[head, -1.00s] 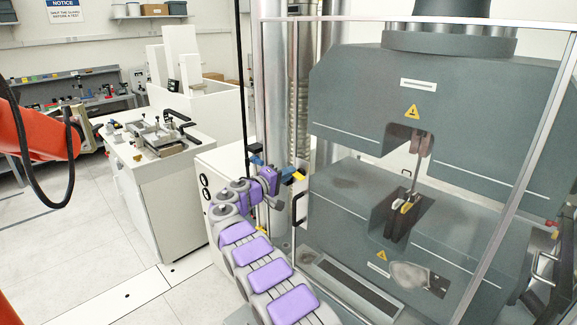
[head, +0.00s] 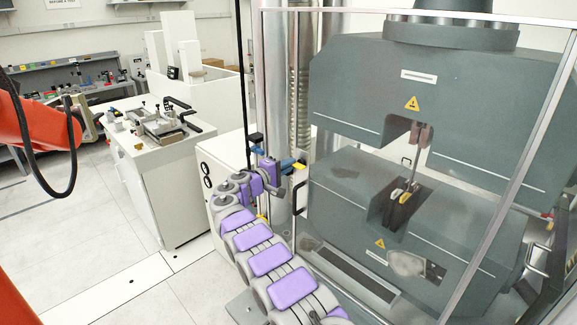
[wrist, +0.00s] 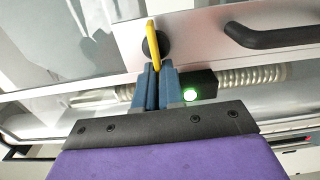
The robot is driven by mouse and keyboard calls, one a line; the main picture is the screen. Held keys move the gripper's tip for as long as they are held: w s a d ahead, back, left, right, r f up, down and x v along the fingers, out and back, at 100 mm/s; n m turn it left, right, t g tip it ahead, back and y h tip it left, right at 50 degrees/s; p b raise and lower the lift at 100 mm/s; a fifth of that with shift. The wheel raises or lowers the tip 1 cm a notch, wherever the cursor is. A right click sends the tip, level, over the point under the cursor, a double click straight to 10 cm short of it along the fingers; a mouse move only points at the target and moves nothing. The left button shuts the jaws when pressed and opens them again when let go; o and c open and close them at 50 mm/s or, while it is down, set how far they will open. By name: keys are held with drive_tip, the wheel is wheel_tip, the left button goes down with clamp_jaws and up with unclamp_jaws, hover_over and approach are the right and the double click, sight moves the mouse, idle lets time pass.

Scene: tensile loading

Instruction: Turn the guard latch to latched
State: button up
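The guard latch is a yellow lever on a round black pivot, mounted on the guard's pale metal frame. In the wrist view the latch (wrist: 156,38) points nearly upright in the picture, with its lower end between my blue fingertips. My gripper (wrist: 157,70) has its fingers close together, one on each side of that end, and appears shut on it. In the head view my gripper (head: 291,164) is at the left edge of the clear guard. The latch (head: 300,167) shows there only as a small yellow bit at the fingertips.
The grey testing machine (head: 440,110) stands behind the guard. A white bench (head: 165,175) is at left, with clear floor before it.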

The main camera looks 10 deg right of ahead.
drive_tip(key=o, duration=0.3)
drive_tip(key=shift+w+a+f, duration=0.15)
drive_tip(key=shift+w+f, duration=0.05)
drive_tip(key=shift+w, duration=0.05)
drive_tip(key=shift+o, duration=0.7)
drive_tip(key=v, duration=1.7)
drive_tip(key=shift+s+a+b, duration=0.2)
drive_tip(key=shift+s+b, duration=0.05)
drive_tip(key=shift+b, duration=0.1)
drive_tip(key=shift+r, duration=0.15)
